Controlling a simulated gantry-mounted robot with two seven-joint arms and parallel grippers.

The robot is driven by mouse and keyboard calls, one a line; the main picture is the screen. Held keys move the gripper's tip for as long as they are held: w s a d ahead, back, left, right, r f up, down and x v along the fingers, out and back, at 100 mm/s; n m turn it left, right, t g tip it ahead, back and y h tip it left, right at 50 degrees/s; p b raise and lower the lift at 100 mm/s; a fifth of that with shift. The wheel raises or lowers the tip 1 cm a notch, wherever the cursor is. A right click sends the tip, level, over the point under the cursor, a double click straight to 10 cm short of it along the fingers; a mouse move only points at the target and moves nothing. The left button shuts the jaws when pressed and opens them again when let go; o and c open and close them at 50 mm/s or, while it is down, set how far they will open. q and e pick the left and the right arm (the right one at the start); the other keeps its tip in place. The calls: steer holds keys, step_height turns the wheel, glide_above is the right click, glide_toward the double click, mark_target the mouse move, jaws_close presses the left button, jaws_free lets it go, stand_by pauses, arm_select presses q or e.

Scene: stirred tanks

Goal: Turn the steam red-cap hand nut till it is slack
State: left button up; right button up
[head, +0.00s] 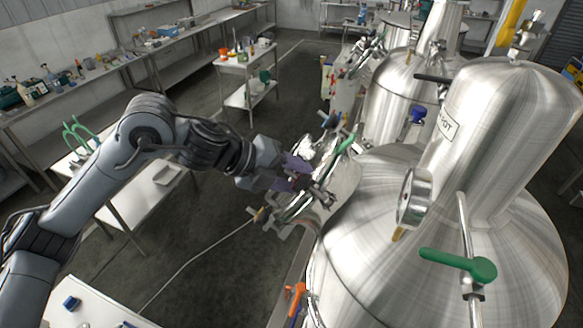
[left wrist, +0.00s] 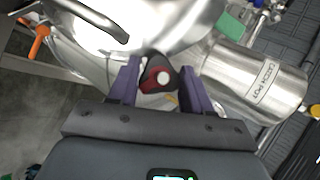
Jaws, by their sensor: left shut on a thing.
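The steam red-cap hand nut (left wrist: 157,78) shows in the left wrist view as a dark knob with a red part and a pale round centre. My left gripper (left wrist: 160,88) has its two purple fingers on either side of the nut and is shut on it. In the head view my left gripper (head: 298,174) reaches from the left to the fittings beside the large steel tank (head: 375,235). There the fingers and nearby fittings mostly hide the nut, so how far it is turned cannot be told. My right gripper is in neither view.
A pressure gauge (head: 414,196) and a green-handled valve (head: 458,264) stand on the near tank. An orange-handled valve (head: 295,291) is low at its left side. More steel tanks (head: 393,97) stand behind.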

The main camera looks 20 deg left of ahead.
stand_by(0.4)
arm_select(q)
steer(key=o, duration=1)
steer(key=shift+o, duration=0.2)
steer(key=shift+s+a+r+b, duration=0.25)
steer(key=shift+a+r+b, duration=0.05)
steer(key=b+v, duration=0.2)
steer(key=v, duration=0.7)
steer(key=shift+s+a+r+b, duration=0.2)
steer(key=shift+r+b, duration=0.15)
steer(key=shift+b, duration=0.05)
